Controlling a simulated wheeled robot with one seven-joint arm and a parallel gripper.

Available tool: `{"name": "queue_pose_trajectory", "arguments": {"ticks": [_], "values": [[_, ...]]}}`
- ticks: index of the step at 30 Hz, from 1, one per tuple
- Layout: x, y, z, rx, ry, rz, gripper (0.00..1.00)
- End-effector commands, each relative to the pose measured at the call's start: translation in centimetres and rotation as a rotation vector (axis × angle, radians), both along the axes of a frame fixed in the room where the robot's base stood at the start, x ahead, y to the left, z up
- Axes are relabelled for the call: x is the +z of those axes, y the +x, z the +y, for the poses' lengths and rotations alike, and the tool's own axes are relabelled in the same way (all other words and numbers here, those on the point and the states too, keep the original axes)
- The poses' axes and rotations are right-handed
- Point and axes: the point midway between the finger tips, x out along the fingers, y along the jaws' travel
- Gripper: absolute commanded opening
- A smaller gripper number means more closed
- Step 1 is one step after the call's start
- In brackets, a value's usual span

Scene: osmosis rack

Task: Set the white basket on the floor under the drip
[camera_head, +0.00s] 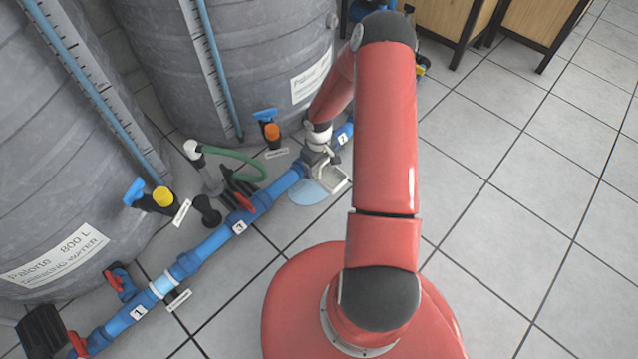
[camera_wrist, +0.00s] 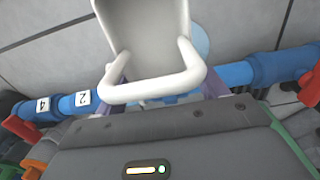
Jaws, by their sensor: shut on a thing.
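The white basket (camera_head: 335,178) is small and open-topped, beside the blue pipe. It also shows large in the wrist view (camera_wrist: 148,35), with its looped white handle toward me. My gripper (camera_head: 322,162) is shut on the basket at its handle side; its fingertips are mostly hidden by the handle in the wrist view. A light blue puddle (camera_head: 306,193) lies on the floor beside and partly behind the basket; part of it shows in the wrist view (camera_wrist: 201,40). I cannot tell whether the basket touches the floor. The drip itself is not distinguishable.
The blue pipe (camera_head: 205,249) with red-handled valves runs along the floor before the grey tanks (camera_head: 70,160). A green hose (camera_head: 240,155) curves near the pipe. Wooden cabinets (camera_head: 540,25) stand at the back right. The tiled floor on the right is clear.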

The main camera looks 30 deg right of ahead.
Motion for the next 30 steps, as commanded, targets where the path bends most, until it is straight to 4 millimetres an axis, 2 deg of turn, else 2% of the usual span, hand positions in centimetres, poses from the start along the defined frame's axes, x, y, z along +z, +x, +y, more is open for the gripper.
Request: {"name": "queue_pose_trajectory", "arguments": {"ticks": [1, 4, 7, 13, 19, 21, 30], "values": [[-1.7, -0.1, 0.1, 0.001, 0.002, 0.002, 0.49], [-3.8, -0.1, 0.0, -0.001, 0.000, 0.002, 0.49], [-5.0, 0.0, 0.1, 0.000, 0.001, 0.000, 0.49], [-6.3, 0.0, 0.0, -0.002, 0.000, -0.001, 0.49], [-9.3, 0.0, 0.0, -0.002, 0.000, 0.001, 0.49], [-9.9, 0.0, 0.0, -0.001, 0.000, 0.000, 0.49], [-10.1, 0.0, 0.0, -0.002, 0.000, -0.001, 0.49]]}}
